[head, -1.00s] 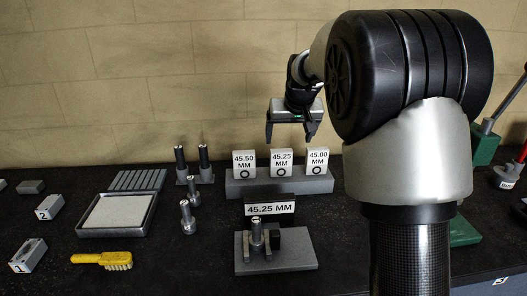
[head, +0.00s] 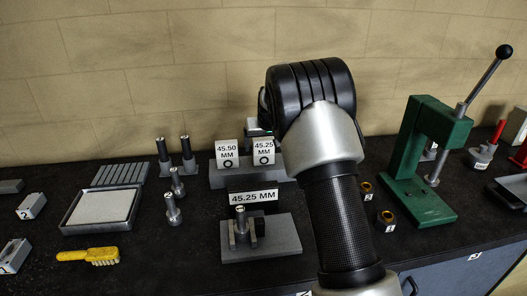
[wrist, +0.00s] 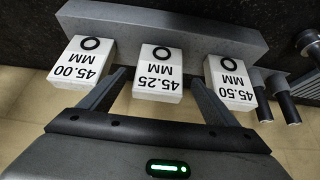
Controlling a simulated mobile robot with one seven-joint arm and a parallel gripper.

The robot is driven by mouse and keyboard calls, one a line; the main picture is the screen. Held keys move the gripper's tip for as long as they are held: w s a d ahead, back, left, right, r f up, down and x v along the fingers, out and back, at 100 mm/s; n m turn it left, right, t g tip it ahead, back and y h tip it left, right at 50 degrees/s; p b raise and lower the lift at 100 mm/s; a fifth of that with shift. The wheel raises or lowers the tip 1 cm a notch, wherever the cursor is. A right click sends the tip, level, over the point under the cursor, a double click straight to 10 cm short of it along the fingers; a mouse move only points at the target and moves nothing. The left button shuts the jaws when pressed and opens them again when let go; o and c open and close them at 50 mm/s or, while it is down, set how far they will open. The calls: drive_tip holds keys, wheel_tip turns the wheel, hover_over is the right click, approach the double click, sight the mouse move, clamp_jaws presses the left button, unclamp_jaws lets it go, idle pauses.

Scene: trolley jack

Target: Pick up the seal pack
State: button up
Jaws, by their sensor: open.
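Three white seal packs with black size labels and rings stand on a grey rack (head: 228,179). In the head view, the 45.50 MM pack (head: 227,153) is left of the 45.25 MM pack (head: 263,152); my arm hides the 45.00 MM pack. In the wrist view, upside down, the 45.00 MM pack (wrist: 86,63) is left, the 45.25 MM pack (wrist: 158,75) central and the 45.50 MM pack (wrist: 230,84) right. My gripper (wrist: 158,80) is open, its fingers reaching toward the gaps beside the 45.25 MM pack. No contact is visible.
A fixture with a 45.25 MM sign (head: 253,197) stands in front of the rack. Dark-topped pins (head: 187,155) stand left of it. A grey tray (head: 103,209) and a yellow brush (head: 88,256) are further left. A green press (head: 428,160) stands right.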

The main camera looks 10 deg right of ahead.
sight(264, 145)
drive_tip(key=x, duration=0.4)
drive_tip(key=shift+w+d+f+p, duration=0.1)
drive_tip(key=shift+w+p, duration=0.05)
drive_tip(key=shift+p, duration=0.2)
drive_tip(key=c, duration=1.1)
drive_tip(key=shift+c, duration=0.2)
